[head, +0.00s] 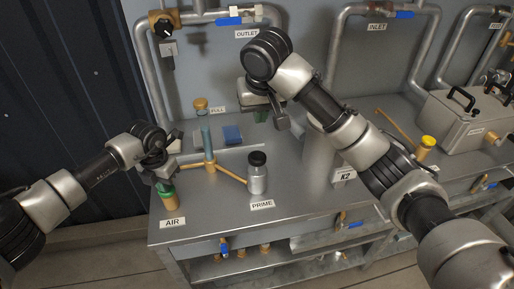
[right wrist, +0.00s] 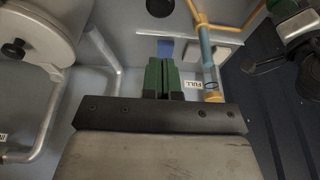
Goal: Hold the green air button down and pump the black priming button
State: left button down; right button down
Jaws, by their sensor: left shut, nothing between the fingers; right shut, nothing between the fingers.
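The green air button (head: 168,199) stands on a brass-coloured base behind the AIR label at the bench's left front. My left gripper (head: 163,186) is shut and points down at its top; its green fingertips blend with the button, so I cannot tell whether they press it. The black priming button (head: 257,158) caps a silver cylinder behind the PRIME label. My right gripper (head: 262,116) is shut and empty, above and behind the priming button, apart from it. In the right wrist view its green fingers (right wrist: 163,78) are together.
A grey cylinder (head: 318,155) and a yellow-capped fitting (head: 427,143) stand to the right. Pipes run along the back panel.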

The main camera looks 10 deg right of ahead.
aim_at(257, 158)
jog(key=x, duration=0.8)
jog(key=s+x, duration=0.1)
jog(key=x, duration=0.4)
jog(key=shift+f, duration=0.55)
pick_arm(q)
jog(key=shift+s, duration=0.1)
pick_arm(e)
jog(key=shift+s+f, duration=0.1)
jog(key=shift+f, duration=1.8)
jog(key=w+v, duration=0.1)
jog(key=v, duration=1.3)
jog(key=shift+w+r, duration=0.2)
jog(key=shift+r, duration=0.2)
